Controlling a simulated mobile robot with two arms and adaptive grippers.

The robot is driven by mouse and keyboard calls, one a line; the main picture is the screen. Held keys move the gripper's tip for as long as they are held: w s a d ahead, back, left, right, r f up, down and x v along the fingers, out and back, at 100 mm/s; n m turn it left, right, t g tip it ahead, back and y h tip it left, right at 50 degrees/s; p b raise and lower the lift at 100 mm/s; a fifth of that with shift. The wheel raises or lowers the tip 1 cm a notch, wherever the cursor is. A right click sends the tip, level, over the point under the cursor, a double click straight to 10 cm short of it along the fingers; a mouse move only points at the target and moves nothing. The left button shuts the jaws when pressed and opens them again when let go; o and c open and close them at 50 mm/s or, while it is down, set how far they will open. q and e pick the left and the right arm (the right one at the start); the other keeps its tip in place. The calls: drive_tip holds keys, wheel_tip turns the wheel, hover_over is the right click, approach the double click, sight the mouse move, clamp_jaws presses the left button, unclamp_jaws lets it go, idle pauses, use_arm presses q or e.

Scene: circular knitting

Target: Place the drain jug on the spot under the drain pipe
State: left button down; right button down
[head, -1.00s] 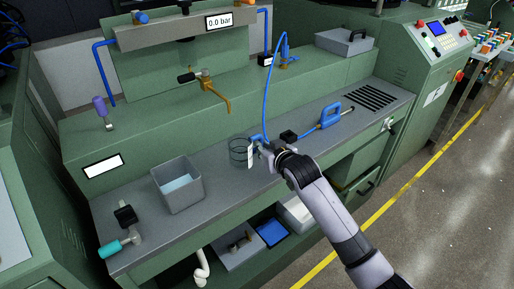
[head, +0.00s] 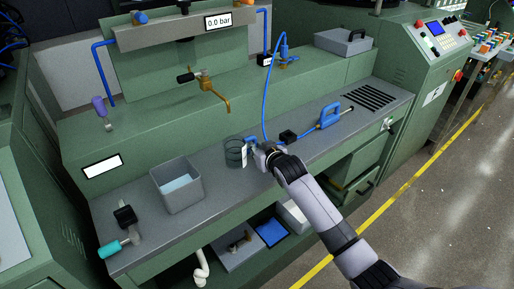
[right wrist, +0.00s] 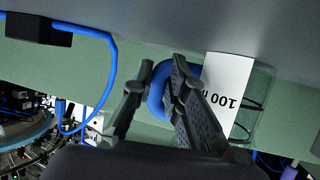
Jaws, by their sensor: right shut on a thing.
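The drain jug (head: 235,153) is a small clear jug with dark rings, a white label and a blue handle. It is upright at the middle of the grey bench; I cannot tell whether it touches the bench. My right gripper (head: 257,151) is shut on its handle. In the right wrist view the fingers (right wrist: 163,80) close around the blue handle, beside the jug's clear wall (right wrist: 262,95) and its "100" label. A brass drain pipe (head: 214,91) with a dark lever sticks out behind and left of the jug. No marked spot is clear beneath it. My left gripper is out of view.
A grey bin (head: 179,187) with blue liquid stands left of the jug. A blue-handled tool (head: 330,116) and a small black block (head: 288,136) lie to the right. A blue hose (head: 265,105) hangs behind.

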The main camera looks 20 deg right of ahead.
drive_tip(key=c, duration=1.6)
unclamp_jaws()
drive_tip(key=shift+r, duration=0.15)
drive_tip(key=p+v, duration=0.1)
drive_tip(key=v, duration=1.1)
